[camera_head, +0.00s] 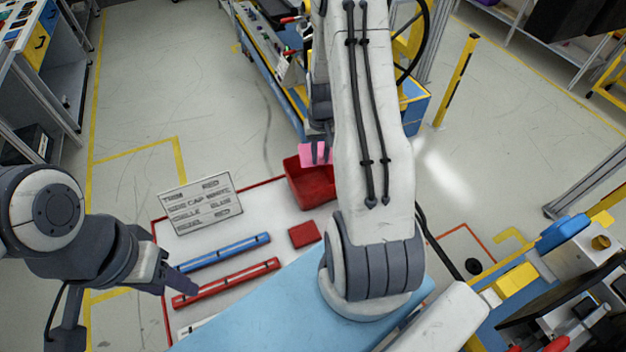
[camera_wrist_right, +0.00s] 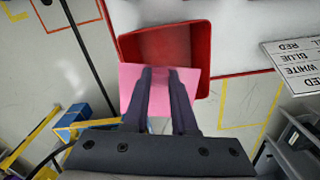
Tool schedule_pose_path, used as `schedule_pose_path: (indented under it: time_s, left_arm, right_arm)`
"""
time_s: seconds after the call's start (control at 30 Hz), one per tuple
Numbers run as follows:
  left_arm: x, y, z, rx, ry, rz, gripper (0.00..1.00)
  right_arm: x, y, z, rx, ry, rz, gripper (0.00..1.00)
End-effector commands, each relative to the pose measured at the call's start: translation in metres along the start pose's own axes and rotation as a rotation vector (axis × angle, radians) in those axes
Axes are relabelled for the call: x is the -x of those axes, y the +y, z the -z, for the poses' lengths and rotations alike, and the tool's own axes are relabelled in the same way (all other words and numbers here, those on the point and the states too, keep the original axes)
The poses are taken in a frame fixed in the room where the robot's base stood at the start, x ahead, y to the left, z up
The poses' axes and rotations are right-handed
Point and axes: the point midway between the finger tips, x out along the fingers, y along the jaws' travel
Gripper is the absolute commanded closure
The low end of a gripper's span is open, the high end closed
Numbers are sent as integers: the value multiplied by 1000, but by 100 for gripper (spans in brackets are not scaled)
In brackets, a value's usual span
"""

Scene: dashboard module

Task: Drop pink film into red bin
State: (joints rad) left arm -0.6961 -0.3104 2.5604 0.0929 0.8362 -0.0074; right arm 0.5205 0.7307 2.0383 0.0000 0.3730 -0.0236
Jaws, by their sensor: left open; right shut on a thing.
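The pink film (camera_head: 314,153) is a flat square sheet. My right gripper (camera_head: 320,154) is shut on it, above the far edge of the red bin (camera_head: 316,187). In the right wrist view the pink film (camera_wrist_right: 189,79) lies between the fingers of my right gripper (camera_wrist_right: 164,72) and overlaps the near part of the red bin (camera_wrist_right: 206,50). The bin is open at the top, and its visible inside looks empty; part is hidden by the film and fingers. My left gripper (camera_head: 180,288) is open at the lower left, away from film and bin.
A white board with printed words (camera_head: 201,203) lies left of the bin. A blue bar (camera_head: 222,252), a red bar (camera_head: 226,283) and a red square piece (camera_head: 304,234) lie on the white surface. A yellow post (camera_head: 456,80) stands to the right.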

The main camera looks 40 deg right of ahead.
Motion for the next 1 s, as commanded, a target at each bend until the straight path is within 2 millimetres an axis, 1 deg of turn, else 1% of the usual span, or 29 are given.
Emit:
schedule_pose_path:
  time_s: [0.03,0.33,0.47,0.73,0.77,0.8,0.83,1.0]
  left_arm:
    - [-8,0,0,0,0,0,50]
    - [-36,-2,-2,-2,0,0,50]
    - [-40,-3,-2,-1,0,0,50]
    - [-39,-3,-2,-1,0,0,50]
    - [-39,-3,-2,-1,0,0,50]
    - [-39,-3,-2,-1,0,0,50]
    - [-39,-3,-2,-1,0,0,50]
    - [-39,-3,-2,0,0,0,50]
  right_arm:
    - [-10,0,0,0,-1,0,100]
    - [-45,1,-1,-1,-1,0,100]
    - [-51,1,0,-1,0,0,100]
    - [-51,1,0,-1,1,0,100]
    - [-51,1,0,-1,1,0,63]
    - [-51,1,0,-1,0,0,48]
    - [-51,1,0,-1,0,0,40]
    - [-51,1,0,-1,0,0,40]
